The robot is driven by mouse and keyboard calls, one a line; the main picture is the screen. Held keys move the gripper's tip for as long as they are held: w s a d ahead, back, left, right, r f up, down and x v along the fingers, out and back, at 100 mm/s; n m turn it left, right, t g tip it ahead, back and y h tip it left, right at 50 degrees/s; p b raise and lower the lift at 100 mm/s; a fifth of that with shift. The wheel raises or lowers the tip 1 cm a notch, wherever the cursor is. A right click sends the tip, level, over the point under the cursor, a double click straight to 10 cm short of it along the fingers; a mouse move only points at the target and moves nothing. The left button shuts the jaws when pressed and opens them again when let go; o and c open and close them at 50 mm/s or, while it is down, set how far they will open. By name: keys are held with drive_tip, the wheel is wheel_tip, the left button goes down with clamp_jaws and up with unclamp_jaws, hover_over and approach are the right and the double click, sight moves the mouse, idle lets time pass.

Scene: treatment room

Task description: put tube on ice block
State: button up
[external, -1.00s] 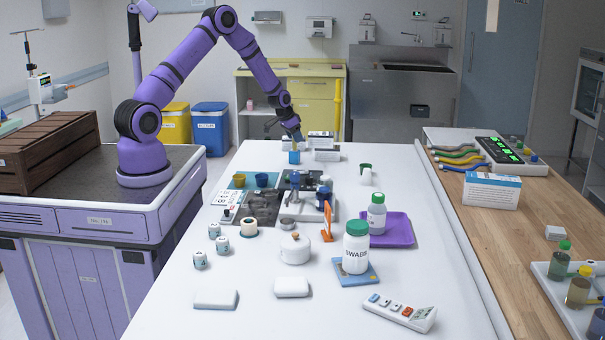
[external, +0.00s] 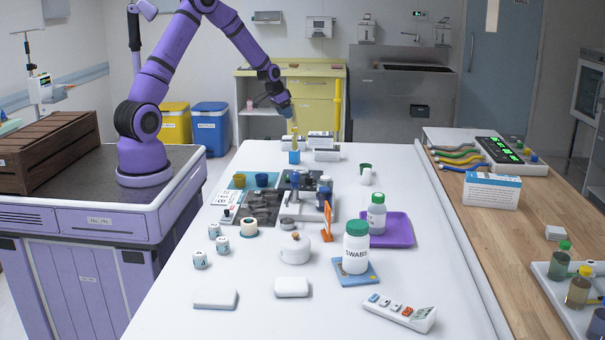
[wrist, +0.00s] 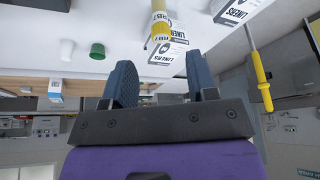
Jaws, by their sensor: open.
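The yellow tube (external: 295,141) stands upright at the far end of the white table, apparently on top of the small blue ice block (external: 294,157). I cannot tell whether it sits on the block's surface or in a hole. My gripper (external: 288,112) is above the tube, apart from it. In the wrist view the tube (wrist: 159,24) shows beyond the open fingers of my gripper (wrist: 160,75), with nothing between them. The ice block is not clearly visible in the wrist view.
White printed boxes (external: 321,139) stand just right of the block.

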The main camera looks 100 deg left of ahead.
drive_tip(key=shift+r, duration=0.25)
drive_tip(key=d+r+m, duration=0.2)
drive_tip(key=d+r, duration=0.8)
drive_tip(key=d, duration=0.4)
drive_tip(key=d+r+m, duration=0.1)
drive_tip(key=d+r, duration=0.9)
drive_tip(key=d, duration=0.3)
drive_tip(key=s+d+r+m+h, duration=0.1)
drive_tip(key=s+d+r, duration=0.2)
drive_tip(key=s+d, duration=0.3)
drive_tip(key=s+d+r+m, duration=0.1)
drive_tip(key=s+d+r, duration=0.25)
drive_tip(key=d, duration=0.55)
drive_tip(key=s+d+m+t+h, duration=0.1)
drive_tip(key=s+d, duration=0.5)
drive_tip(key=s, duration=0.6)
drive_tip(key=shift+s+d+f, duration=0.2)
drive_tip(key=shift+d+f, duration=0.1)
drive_tip(key=shift+f, duration=0.15)
